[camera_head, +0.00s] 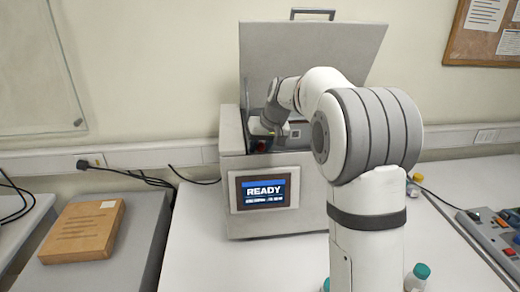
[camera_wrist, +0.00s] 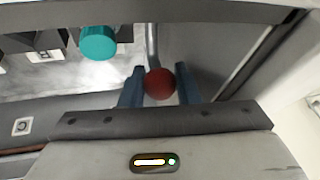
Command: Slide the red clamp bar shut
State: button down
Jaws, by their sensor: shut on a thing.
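The red clamp bar shows in the wrist view as a round red knob (camera_wrist: 159,84) at the end of a grey rod (camera_wrist: 152,45). My gripper (camera_wrist: 159,72) has its two blue fingers on either side of the knob and is shut on it. In the head view my gripper (camera_head: 262,142) reaches into the left side of the grey test machine (camera_head: 225,133), under its raised lid (camera_head: 290,45). Only a small dark red patch of the bar shows there. My arm hides much of the machine's right side.
The machine's screen (camera_head: 264,193) reads READY. A teal cap (camera_wrist: 98,43) sits inside the machine, left of the rod. A brown box (camera_head: 84,232) lies on the left bench. Teal-capped bottles (camera_head: 416,277) stand at the front right, and a control panel (camera_head: 495,235) lies at the far right.

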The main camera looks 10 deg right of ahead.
jog(key=shift+w+d+r, duration=0.1)
jog(key=shift+w, duration=0.05)
jog(key=c, duration=1.4)
grip_release()
jog(key=b+v, duration=0.1)
jog(key=v, duration=0.6)
jog(key=shift+r, duration=0.35)
jog(key=s+d+m+h+p, duration=0.1)
jog(key=s+d+h+p, duration=0.1)
jog(key=s, duration=1.7)
jog(key=s+f+p, duration=0.1)
jog(key=s+f, duration=0.2)
jog(key=s, duration=0.5)
jog(key=s+d+f+h+p, duration=0.1)
jog(key=s+f, duration=0.2)
jog(key=s, duration=0.5)
jog(key=shift+s+d+f+m, duration=0.15)
jog(key=shift+f+m, duration=0.1)
jog(key=shift+m, duration=0.15)
